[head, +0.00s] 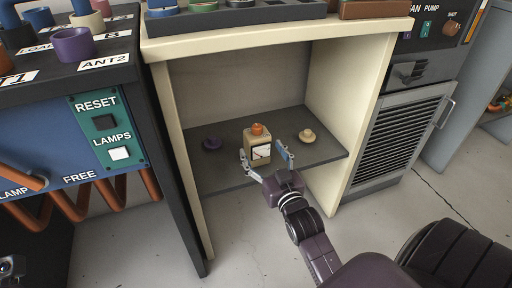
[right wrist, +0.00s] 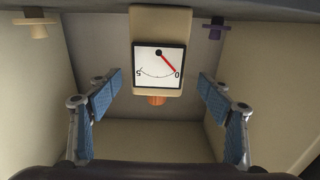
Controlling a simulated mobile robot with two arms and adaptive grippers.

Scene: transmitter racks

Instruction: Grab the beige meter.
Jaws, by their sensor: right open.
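The beige meter (head: 256,146) stands on the dark shelf inside the cream cabinet, with an orange knob on top and a white dial on its front. In the right wrist view the meter (right wrist: 144,22) appears upside down, its dial and red needle facing the camera. My right gripper (head: 267,164) is open in front of the meter, its fingers apart to either side. My left gripper is not clearly visible in the head view.
A purple knob-like piece (head: 211,143) sits left of the meter and a beige one (head: 307,135) sits right of it on the shelf (head: 225,183). The cabinet's side walls (head: 345,150) and top (head: 280,38) enclose the space. A blue console (head: 60,150) stands at left.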

